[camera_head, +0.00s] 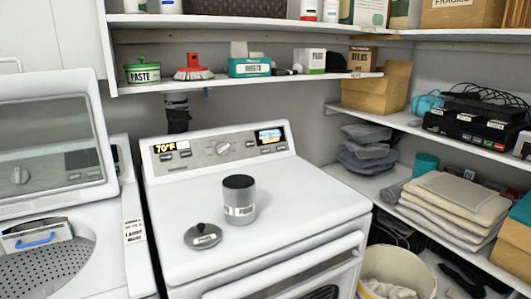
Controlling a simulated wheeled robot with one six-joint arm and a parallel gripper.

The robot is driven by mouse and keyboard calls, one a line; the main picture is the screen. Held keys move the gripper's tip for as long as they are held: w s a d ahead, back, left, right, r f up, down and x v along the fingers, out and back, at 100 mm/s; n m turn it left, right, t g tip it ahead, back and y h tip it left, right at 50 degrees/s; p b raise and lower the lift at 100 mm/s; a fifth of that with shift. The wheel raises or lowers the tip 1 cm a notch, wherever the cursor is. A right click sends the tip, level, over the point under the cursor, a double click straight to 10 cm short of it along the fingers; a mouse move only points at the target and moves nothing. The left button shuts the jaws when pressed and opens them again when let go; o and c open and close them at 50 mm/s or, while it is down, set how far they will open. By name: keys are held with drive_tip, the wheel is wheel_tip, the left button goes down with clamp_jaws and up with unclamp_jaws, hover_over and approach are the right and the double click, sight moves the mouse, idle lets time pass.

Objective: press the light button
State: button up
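A white front-loading machine (270,215) stands in the middle of the view with a control panel (210,152) along its back edge. The panel has a "70°F" label or display (166,147), a round knob (223,149), a lit screen (270,136) and small dark buttons near both ends. The labels are too small to read, so I cannot tell which one is the light button. My gripper is not in view.
A grey canister (239,200) and a round dark lid (203,235) stand on the machine top in front of the panel. An open top-loading washer (122,225) is at left. A low shelf (240,80) with small items hangs above. Shelves with towels (455,205) are at right.

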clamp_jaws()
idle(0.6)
